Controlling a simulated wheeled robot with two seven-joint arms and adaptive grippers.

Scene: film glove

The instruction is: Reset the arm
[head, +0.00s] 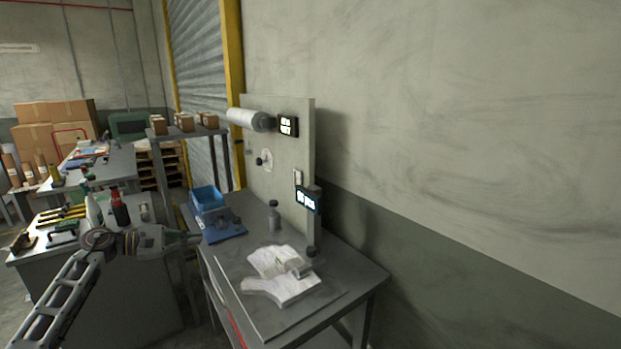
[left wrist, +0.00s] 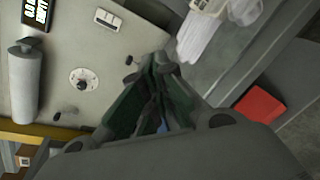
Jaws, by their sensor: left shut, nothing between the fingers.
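My left arm comes in from the lower left in the head view. Its gripper (head: 194,238) hangs in the air left of the work table (head: 335,283), short of the table's blue bin. In the left wrist view the fingers (left wrist: 162,62) meet at their tips with nothing between them. White gloves (head: 280,288) lie on the table with a small pale block on them; part of them shows at the top of the left wrist view (left wrist: 203,38). My right gripper is in neither view.
An upright panel (head: 285,160) at the table's back bears a film roll (head: 245,119), a dial (head: 265,159) and small displays (head: 288,126). A blue bin (head: 208,203) and a grey bottle (head: 274,215) stand on the table. A cluttered bench (head: 60,262) is at left.

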